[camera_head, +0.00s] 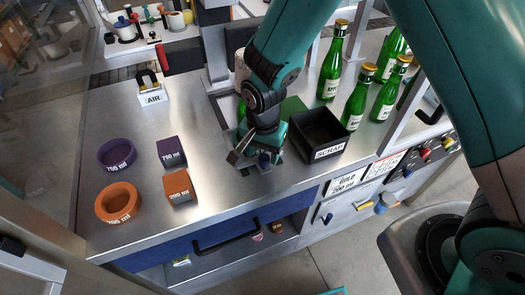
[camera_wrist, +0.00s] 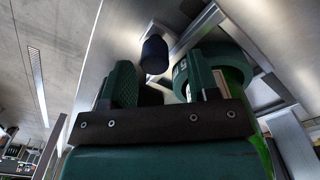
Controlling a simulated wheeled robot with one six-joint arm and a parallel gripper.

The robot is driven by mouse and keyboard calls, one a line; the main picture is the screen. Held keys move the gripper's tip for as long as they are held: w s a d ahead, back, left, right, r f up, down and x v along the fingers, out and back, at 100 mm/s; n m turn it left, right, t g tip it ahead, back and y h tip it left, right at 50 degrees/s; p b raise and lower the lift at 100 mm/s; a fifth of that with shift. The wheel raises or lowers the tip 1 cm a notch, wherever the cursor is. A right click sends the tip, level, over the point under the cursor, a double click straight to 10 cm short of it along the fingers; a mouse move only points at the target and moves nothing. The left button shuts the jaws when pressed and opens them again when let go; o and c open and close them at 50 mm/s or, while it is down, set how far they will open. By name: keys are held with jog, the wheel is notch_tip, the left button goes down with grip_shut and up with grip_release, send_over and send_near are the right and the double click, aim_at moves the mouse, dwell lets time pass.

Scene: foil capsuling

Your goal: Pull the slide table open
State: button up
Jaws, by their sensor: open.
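A dark blue knob (camera_wrist: 154,55) stands out from a bare metal surface in the wrist view. It also shows in the head view (camera_head: 264,161), small and partly covered by my gripper. My gripper (camera_head: 254,158) is open over the counter, left of the black scrap bin. In the wrist view the two fingers of my gripper (camera_wrist: 163,88) are apart, with the knob beyond and between their tips; I cannot tell if they touch it. A green ring (camera_wrist: 220,60) with a green bottle (camera_wrist: 238,82) shows behind the right finger. My arm hides most of the slide table in the head view.
The black scrap bin (camera_head: 318,132) is close on the right, with several green bottles (camera_head: 356,100) behind it. Orange (camera_head: 119,203) and purple (camera_head: 117,153) rings and two boxes (camera_head: 179,187) stand left. Below the counter's front edge is a black handle (camera_head: 226,240). Counter between boxes and gripper is clear.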

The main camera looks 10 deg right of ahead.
notch_tip(320, 180, up, 6)
jog(key=p, duration=0.4)
jog(key=shift+r, duration=0.2)
jog(key=shift+s+r, duration=0.1)
jog(key=shift+r, duration=0.2)
jog(key=s+d+r+n+y+b, duration=0.2)
jog(key=s+r+n+b, duration=0.3)
jog(key=s, duration=0.4)
jog(key=s+d+r+n+y+b, duration=0.2)
jog(key=s+r+n+b, duration=0.3)
jog(key=s+r+n, duration=0.2)
jog(key=shift+s+n+b, duration=0.4)
jog(key=shift+s+n, duration=0.45)
jog(key=shift+n, duration=0.35)
jog(key=shift+d, duration=0.1)
